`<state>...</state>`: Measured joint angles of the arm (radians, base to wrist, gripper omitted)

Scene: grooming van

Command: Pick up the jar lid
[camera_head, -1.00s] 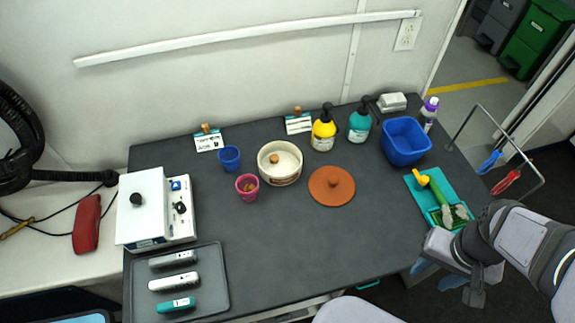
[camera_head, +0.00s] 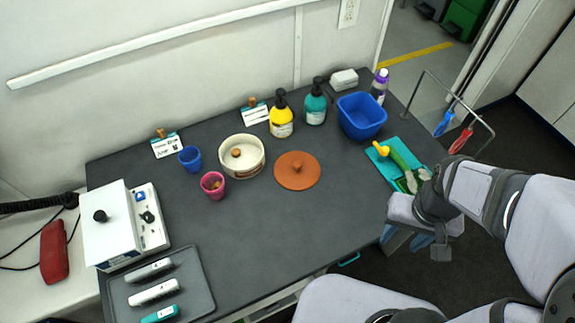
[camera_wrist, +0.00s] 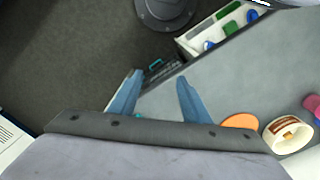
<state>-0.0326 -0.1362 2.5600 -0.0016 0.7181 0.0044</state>
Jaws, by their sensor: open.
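The jar lid is a round, flat terracotta disc (camera_head: 310,178) with a knob in its middle. It lies on the dark grey table, right of the cream jar (camera_head: 257,174), which has a brown-knobbed object in its opening. My gripper (camera_head: 405,242) is open and empty by the table's right front edge, to the right of the lid and apart from it. In the wrist view my gripper (camera_wrist: 160,80) spreads its blue fingers over the table edge and floor. The orange lid (camera_wrist: 240,121) shows there partly, cut off by my gripper body, with the jar (camera_wrist: 272,134) beside it.
A teal tray (camera_head: 375,157) with a green-handled tool and a blue tub (camera_head: 361,116) stand on the right. Yellow (camera_head: 281,118) and teal (camera_head: 315,106) pump bottles stand behind the lid. A pink cup (camera_head: 213,190) is left. The table in front of the lid is clear.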

